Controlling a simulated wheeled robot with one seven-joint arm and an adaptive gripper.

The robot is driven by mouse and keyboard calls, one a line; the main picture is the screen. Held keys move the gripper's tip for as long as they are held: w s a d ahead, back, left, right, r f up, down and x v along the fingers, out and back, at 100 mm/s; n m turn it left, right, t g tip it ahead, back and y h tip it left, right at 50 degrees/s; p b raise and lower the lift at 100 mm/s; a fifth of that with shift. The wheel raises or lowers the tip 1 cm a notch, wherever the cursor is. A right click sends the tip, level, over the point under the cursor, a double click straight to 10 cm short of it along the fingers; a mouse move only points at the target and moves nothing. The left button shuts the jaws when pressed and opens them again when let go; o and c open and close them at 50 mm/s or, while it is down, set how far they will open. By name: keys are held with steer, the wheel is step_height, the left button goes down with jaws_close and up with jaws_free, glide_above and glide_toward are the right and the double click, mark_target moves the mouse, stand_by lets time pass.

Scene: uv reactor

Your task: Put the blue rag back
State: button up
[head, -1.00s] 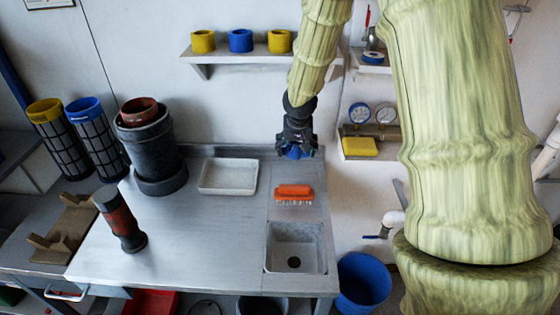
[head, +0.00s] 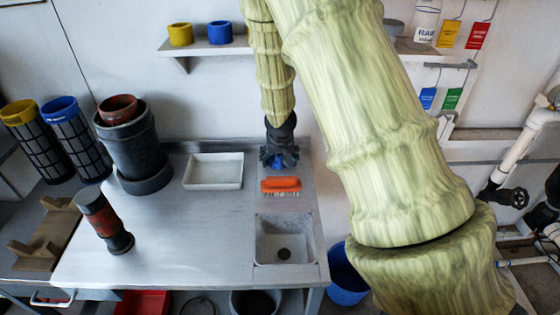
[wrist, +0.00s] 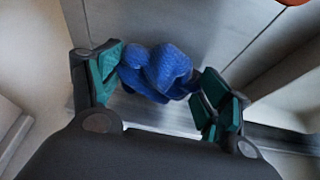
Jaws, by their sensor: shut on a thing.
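The blue rag (wrist: 158,72) is a crumpled bundle between the teal finger pads of my gripper (wrist: 160,85) in the wrist view. The gripper is shut on it. In the head view my gripper (head: 280,160) hangs over the back right of the metal bench, just behind the orange brush. Only a little of the blue rag (head: 279,161) shows there, among the dark fingers. I cannot tell whether the rag touches the bench top.
The orange brush (head: 281,185) lies in front of the gripper, with a sink (head: 285,240) nearer. A white tray (head: 213,171) sits to the left. A dark canister (head: 134,150) and a red-grey cylinder (head: 106,222) stand further left. A wall shelf (head: 205,50) with cups hangs above. A blue bucket (head: 347,280) stands below right.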

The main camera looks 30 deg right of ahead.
steer(key=shift+s+f, duration=0.15)
steer(key=shift+f, duration=0.25)
steer(key=o, duration=1)
steer(key=v, duration=1.2)
